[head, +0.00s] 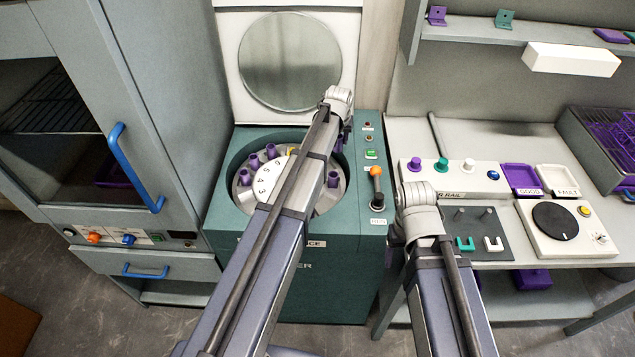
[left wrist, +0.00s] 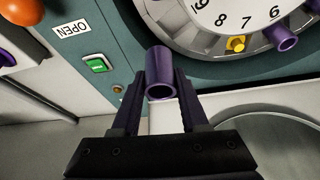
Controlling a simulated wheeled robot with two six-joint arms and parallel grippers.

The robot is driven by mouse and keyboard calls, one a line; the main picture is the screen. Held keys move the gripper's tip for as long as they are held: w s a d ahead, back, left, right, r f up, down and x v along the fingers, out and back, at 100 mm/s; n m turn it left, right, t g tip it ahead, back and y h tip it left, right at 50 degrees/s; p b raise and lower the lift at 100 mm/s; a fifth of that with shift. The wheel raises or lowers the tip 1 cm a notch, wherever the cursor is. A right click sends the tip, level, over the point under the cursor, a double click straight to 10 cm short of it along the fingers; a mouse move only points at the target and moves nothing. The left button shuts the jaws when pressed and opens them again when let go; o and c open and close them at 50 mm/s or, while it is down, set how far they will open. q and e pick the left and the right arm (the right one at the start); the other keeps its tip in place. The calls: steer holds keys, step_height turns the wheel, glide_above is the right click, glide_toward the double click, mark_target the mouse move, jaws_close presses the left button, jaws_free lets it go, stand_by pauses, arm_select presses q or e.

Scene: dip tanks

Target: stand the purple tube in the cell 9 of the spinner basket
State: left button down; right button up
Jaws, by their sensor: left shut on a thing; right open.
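My left gripper (left wrist: 160,95) is shut on a purple tube (left wrist: 160,72), whose open end faces the left wrist camera. The tube is held beside the spinner, apart from the basket. In the head view my left arm crosses the spinner basket (head: 325,199) and hides its middle. The basket is a round pale wheel with a numbered white hub; several purple tubes stand in it.
The spinner's raised lid (head: 291,62) stands behind the basket. An orange-knobbed lever (head: 376,172) rises right of the bowl. A cabinet with a blue handle (head: 133,168) is at left. The bench at right holds a peg rail (head: 452,177), trays and a dial box (head: 566,233).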

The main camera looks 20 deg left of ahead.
arm_select(q)
steer(key=shift+n, duration=0.3)
steer(key=a+f+b, duration=0.1)
steer(key=f+b, duration=0.1)
steer(key=a+f+b, duration=0.1)
steer(key=f+b, duration=0.1)
steer(key=a+f+b, duration=0.1)
steer(key=f+b, duration=0.1)
steer(key=f, duration=0.1)
steer(key=shift+a+b, duration=0.15)
steer(key=shift+b, duration=0.2)
arm_select(e)
step_height(320, 180, down, 7)
steer(key=s, duration=0.1)
steer(key=shift+a, duration=0.25)
arm_select(q)
steer(key=shift+f, duration=0.2)
arm_select(e)
steer(key=shift+f, duration=0.2)
arm_select(q)
step_height(320, 180, down, 3)
steer(key=b, duration=0.3)
steer(key=shift+f+b, duration=0.2)
steer(key=shift+b, duration=0.1)
arm_select(e)
step_height(320, 180, down, 3)
steer(key=shift+f, duration=0.2)
